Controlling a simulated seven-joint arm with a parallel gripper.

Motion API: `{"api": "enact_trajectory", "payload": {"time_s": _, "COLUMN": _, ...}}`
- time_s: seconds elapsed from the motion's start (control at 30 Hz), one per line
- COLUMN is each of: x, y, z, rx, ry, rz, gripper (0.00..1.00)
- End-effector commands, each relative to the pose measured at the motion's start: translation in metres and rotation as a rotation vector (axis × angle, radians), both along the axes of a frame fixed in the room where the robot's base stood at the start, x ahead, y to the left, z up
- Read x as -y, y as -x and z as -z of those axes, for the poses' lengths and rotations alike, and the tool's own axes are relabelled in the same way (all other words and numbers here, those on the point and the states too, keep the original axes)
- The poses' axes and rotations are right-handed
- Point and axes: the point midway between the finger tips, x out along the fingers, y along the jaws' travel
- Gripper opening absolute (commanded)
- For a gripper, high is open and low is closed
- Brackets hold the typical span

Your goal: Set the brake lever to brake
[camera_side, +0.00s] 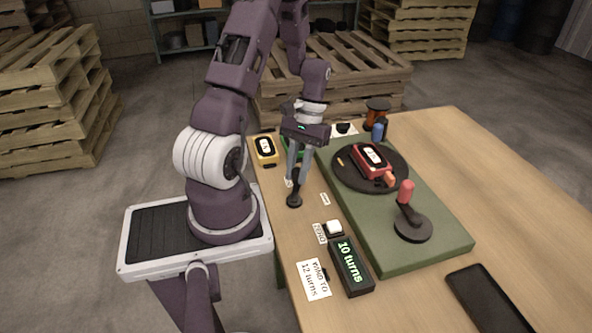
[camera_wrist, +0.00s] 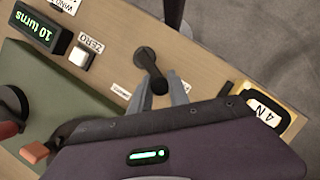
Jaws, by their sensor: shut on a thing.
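The brake lever (camera_side: 294,199) is a small black lever on the wooden table, left of the green base. In the wrist view the lever (camera_wrist: 147,61) shows its round pivot, with its arm running down toward my fingers. My gripper (camera_side: 297,178) points down over the lever, and its grey fingers are shut on the lever's free end. In the wrist view my gripper (camera_wrist: 164,90) has one finger on each side of the lever's knob. Small white labels (camera_wrist: 120,90) lie beside the lever; their words are too small or hidden to read.
A green base (camera_side: 370,220) carries a dark turntable with a red device (camera_side: 372,157) and a red-handled crank (camera_side: 406,196). A counter (camera_side: 351,266) reads "10 turns", beside a white button (camera_side: 333,228) and a "wind to 12 turns" card (camera_side: 313,280). A yellow device (camera_side: 265,148) stands behind.

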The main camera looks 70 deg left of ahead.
Motion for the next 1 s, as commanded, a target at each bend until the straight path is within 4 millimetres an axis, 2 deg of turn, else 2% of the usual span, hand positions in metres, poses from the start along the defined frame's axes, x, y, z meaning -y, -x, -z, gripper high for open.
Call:
{"api": "enact_trajectory", "payload": {"time_s": 0.6, "x": 0.018, "y": -0.024, "z": -0.001, "rx": 0.0, "ry": -0.001, "rz": 0.527, "gripper": 0.0}}
{"api": "enact_trajectory", "payload": {"time_s": 1.0, "x": 0.033, "y": -0.031, "z": -0.001, "rx": 0.001, "ry": -0.001, "rz": 0.841, "gripper": 0.0}}
